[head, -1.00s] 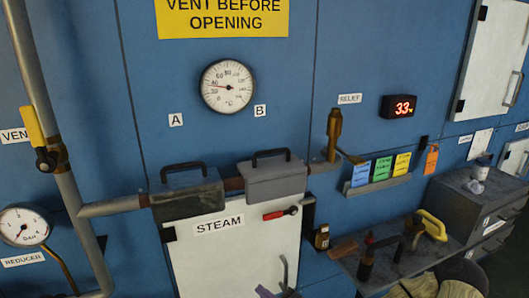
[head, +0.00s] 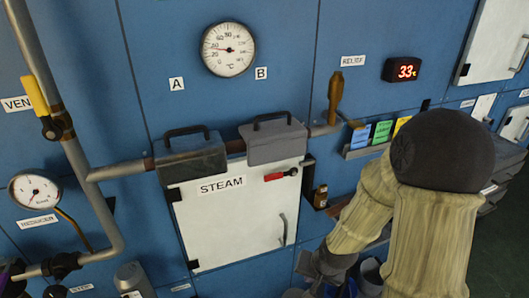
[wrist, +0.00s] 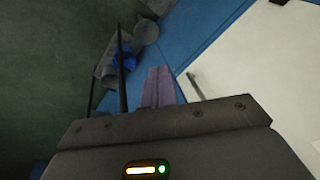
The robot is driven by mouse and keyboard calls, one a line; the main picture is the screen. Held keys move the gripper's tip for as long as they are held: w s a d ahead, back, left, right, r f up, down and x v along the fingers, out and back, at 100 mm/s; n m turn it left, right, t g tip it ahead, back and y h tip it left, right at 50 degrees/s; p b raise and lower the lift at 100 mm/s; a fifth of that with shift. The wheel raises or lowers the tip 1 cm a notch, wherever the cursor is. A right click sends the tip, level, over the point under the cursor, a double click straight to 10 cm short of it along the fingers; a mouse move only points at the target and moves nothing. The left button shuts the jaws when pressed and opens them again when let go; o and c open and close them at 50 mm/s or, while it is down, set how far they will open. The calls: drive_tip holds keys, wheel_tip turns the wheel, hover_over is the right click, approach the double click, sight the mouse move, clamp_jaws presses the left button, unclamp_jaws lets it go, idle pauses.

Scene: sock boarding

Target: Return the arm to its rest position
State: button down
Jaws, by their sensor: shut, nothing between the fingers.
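My arm (head: 430,215), in a ribbed beige sleeve with a dark rounded joint, is folded up at the right of the head view. Its lower end runs down to the bottom edge, and I cannot make out the fingertips there. In the wrist view my gripper (wrist: 158,72) shows as two purple fingers close together, empty. The fingers are beside the white STEAM door (wrist: 270,65) and its handle in that view; I cannot tell the distance. The STEAM door (head: 225,215) appears closed in the head view.
A grey pipe (head: 90,195) with a yellow-handled valve (head: 38,90) runs down the left. Two grey clamp blocks (head: 190,155) sit above the door. A brass relief valve (head: 335,95) and coloured cards (head: 382,132) are near my arm. Dark floor lies at the right.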

drive_tip(key=s+d+r+n, duration=0.1)
drive_tip(key=s+r, duration=0.1)
drive_tip(key=r, duration=0.3)
drive_tip(key=s+d+r+n+h+p, duration=0.1)
drive_tip(key=s+d+r+n, duration=0.1)
drive_tip(key=r, duration=0.4)
drive_tip(key=shift+s+g+h, duration=0.3)
drive_tip(key=shift+s, duration=0.35)
